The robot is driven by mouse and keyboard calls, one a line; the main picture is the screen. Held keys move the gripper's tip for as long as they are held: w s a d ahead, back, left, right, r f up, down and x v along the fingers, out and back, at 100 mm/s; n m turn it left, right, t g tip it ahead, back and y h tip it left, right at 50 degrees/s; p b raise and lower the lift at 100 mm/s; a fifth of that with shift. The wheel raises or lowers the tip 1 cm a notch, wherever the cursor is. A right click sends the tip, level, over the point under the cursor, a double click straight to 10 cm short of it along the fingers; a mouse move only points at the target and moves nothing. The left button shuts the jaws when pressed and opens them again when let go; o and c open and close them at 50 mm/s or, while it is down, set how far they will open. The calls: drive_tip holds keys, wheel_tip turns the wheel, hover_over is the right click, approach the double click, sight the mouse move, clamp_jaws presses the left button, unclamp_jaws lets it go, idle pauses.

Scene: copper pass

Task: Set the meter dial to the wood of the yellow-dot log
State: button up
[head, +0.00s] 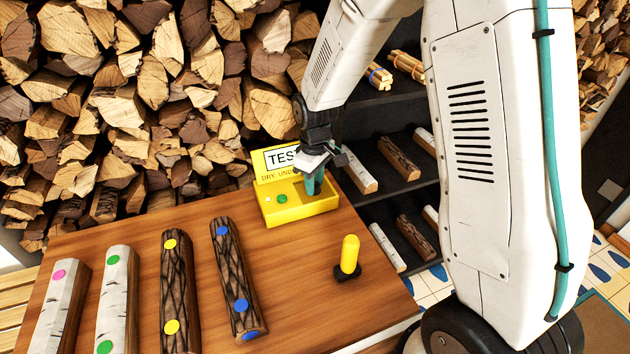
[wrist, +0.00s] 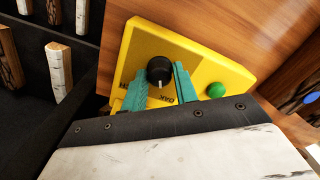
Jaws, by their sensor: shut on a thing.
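The yellow-dot log (head: 176,285) lies on the table with dark brown, ridged bark and two yellow dots. The yellow meter (head: 285,212) sits at the table's back edge and also shows in the wrist view (wrist: 222,68). Its black dial (wrist: 160,70) has a white pointer line toward the picture's bottom. An upside-down label reading OAK is beside the right finger; another label is mostly hidden by the left finger. My gripper (head: 313,184) reaches down onto the meter, its teal fingers (wrist: 158,88) shut on the dial from both sides.
The meter has a green button (head: 282,198). A yellow upright piece on a black base (head: 349,255) stands front right. A dark shelf with logs is behind.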

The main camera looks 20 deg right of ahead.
drive_tip(key=shift+n, duration=0.8)
drive_tip(key=o, duration=1)
wheel_tip(320, 180, up, 8)
drive_tip(key=shift+f, duration=0.1)
